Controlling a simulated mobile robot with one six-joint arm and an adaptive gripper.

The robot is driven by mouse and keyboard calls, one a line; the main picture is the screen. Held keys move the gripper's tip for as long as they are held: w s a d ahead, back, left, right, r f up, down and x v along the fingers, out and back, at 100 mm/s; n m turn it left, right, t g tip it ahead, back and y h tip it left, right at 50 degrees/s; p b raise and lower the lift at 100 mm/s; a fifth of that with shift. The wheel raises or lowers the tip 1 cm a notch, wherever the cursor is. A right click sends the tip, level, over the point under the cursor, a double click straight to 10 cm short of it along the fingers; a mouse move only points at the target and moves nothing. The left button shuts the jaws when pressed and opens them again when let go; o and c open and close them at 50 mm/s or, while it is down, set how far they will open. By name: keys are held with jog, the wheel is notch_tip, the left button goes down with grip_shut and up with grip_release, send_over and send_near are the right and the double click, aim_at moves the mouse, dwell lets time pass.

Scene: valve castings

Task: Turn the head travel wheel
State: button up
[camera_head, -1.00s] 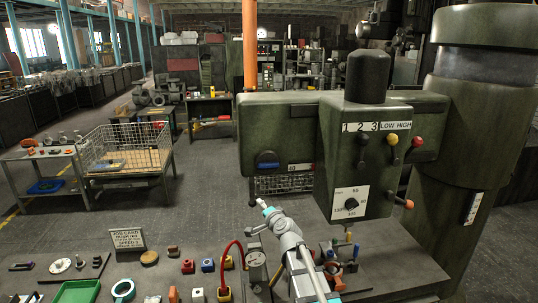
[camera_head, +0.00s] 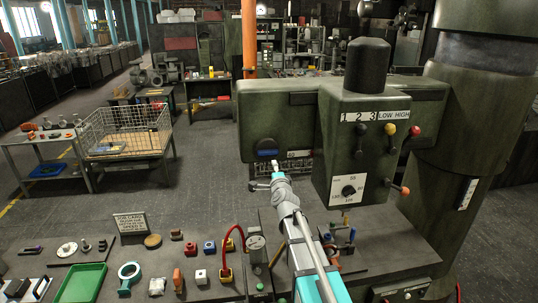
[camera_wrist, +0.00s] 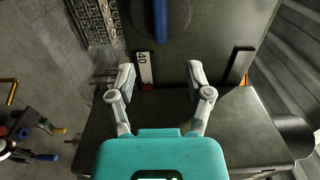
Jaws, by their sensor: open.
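The wheel (camera_head: 264,144) is a dark disc with a blue grip on the front of the green machine arm, left of the gear head. In the wrist view the dark disc (camera_wrist: 177,14) is at the top centre, cut off by the frame edge, with its blue grip (camera_wrist: 161,20) pointing down the picture. My gripper (camera_head: 277,168) is just below the wheel in the head view. In the wrist view my gripper (camera_wrist: 161,78) has its two fingers wide apart, with nothing between them. The disc lies beyond the fingertips, apart from them.
The gear head (camera_head: 350,150) with coloured lever knobs juts out right of my arm. A pale scale plate (camera_wrist: 144,68) shows beside the left finger. A bench with a green tray (camera_head: 81,283) and several small parts lies lower left. A wire basket (camera_head: 125,130) stands behind.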

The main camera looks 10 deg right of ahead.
aim_at(269, 154)
jog(key=w, duration=1.3)
jog(key=shift+w, duration=0.2)
jog(key=shift+c, duration=0.3)
grip_shut()
jog(key=shift+d, duration=0.1)
